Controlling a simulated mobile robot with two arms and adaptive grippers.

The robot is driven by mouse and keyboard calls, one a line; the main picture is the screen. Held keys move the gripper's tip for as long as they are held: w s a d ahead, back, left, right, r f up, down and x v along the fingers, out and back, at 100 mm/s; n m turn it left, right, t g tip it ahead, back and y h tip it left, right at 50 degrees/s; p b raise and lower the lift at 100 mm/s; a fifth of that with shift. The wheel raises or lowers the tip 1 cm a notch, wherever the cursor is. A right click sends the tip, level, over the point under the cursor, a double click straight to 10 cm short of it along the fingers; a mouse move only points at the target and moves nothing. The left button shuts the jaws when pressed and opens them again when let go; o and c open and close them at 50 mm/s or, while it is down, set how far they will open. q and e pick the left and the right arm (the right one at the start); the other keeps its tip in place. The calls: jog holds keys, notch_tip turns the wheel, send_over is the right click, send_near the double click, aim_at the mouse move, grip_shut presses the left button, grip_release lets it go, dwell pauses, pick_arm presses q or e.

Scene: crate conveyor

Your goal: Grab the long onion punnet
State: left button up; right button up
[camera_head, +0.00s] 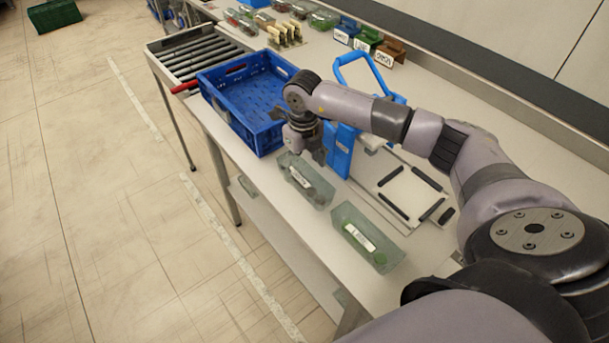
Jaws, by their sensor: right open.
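A second long punnet (378,252) with green contents lies closer to me. My right gripper (306,153) is open and points down at the far end of the reddish punnet. The gripper hides part of that end, and I cannot tell whether they touch. My left gripper is not in view.
An empty blue crate (236,70) stands left of my right gripper, beside a roller conveyor (190,54). A blue handled frame (341,150) stands just right of the gripper. More punnets (247,24) and small bins (367,40) stand at the back.

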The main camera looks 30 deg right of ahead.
jog(key=shift+f, duration=1.25)
jog(key=shift+c, duration=0.5)
jog(key=c, duration=1.2)
